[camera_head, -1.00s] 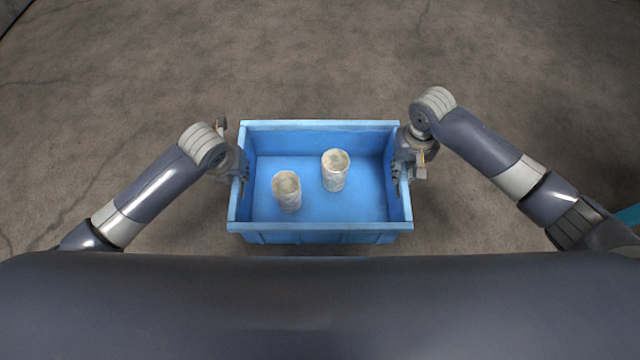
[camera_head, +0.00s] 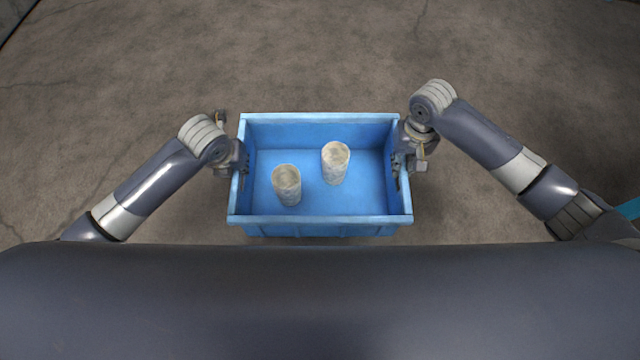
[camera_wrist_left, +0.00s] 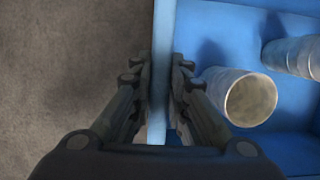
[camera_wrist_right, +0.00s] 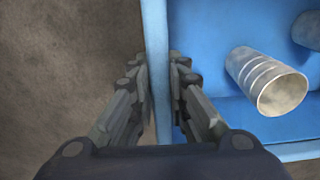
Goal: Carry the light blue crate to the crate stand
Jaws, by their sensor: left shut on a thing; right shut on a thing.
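The light blue crate (camera_head: 320,220) is held between my two arms in front of my body, upright, with its open top facing up. Two pale, worn cylindrical containers stand inside it, one near the left (camera_head: 287,186) and one near the middle (camera_head: 335,163). My left gripper (camera_head: 241,172) is shut on the crate's left wall; the left wrist view shows the wall between its fingers (camera_wrist_left: 160,90). My right gripper (camera_head: 402,168) is shut on the right wall, which sits between its fingers in the right wrist view (camera_wrist_right: 160,90). The crate stand is not clearly seen.
Bare, cracked grey-brown floor (camera_head: 300,60) lies around and beyond the crate, with no obstacle there. A teal edge (camera_head: 628,209) shows at the far right. A dark edge (camera_head: 15,15) shows at the top left corner.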

